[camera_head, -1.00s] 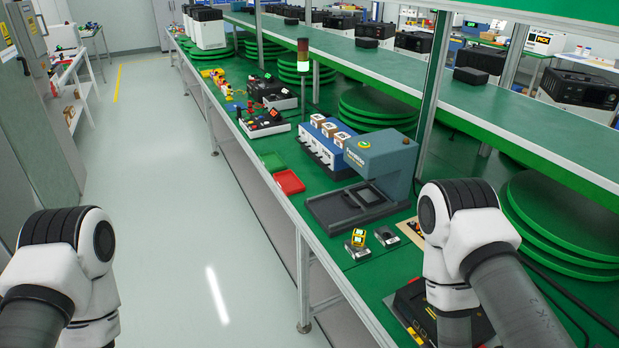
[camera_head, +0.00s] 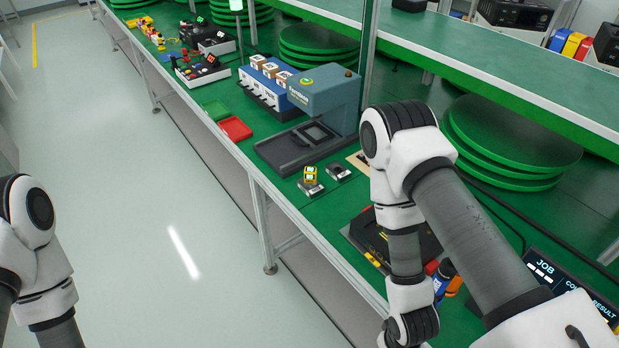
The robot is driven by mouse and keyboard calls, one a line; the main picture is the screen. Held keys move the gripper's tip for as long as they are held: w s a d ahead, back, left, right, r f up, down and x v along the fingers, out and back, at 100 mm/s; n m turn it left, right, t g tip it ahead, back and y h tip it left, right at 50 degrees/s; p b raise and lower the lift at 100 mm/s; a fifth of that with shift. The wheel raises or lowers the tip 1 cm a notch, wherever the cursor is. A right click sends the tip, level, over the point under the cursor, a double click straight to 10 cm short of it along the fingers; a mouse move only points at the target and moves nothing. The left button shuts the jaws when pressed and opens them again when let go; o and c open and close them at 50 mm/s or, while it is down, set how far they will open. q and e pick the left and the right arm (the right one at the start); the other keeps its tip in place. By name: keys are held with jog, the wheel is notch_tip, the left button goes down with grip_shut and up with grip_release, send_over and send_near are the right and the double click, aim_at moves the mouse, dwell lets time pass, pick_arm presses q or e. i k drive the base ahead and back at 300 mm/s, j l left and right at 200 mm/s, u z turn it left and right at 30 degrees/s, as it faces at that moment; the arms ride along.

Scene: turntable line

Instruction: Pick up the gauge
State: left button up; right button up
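The gauge's details are too small to read. My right arm reaches over the bench to the right of these blocks, and its gripper is below the picture's edge. My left arm is at the lower left over the floor, and its gripper is also out of view.
A grey-blue press-like machine (camera_head: 325,95) with a dark base stands behind the gauge. A black case (camera_head: 368,238) is partly hidden by my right arm. A job display (camera_head: 570,285) stands at right.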

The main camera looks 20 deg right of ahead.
aim_at(311, 181)
jog(key=i+j+z, duration=0.15)
jog(key=j, duration=0.3)
jog(key=i+j+z, duration=0.15)
jog(key=j, duration=0.3)
jog(key=i+j+z, duration=0.2)
jog(key=j, duration=0.3)
jog(key=i+j+z, duration=0.15)
jog(key=j, duration=0.35)
jog(key=j+z, duration=0.15)
jog(key=j, duration=0.35)
jog(key=z, duration=1.5)
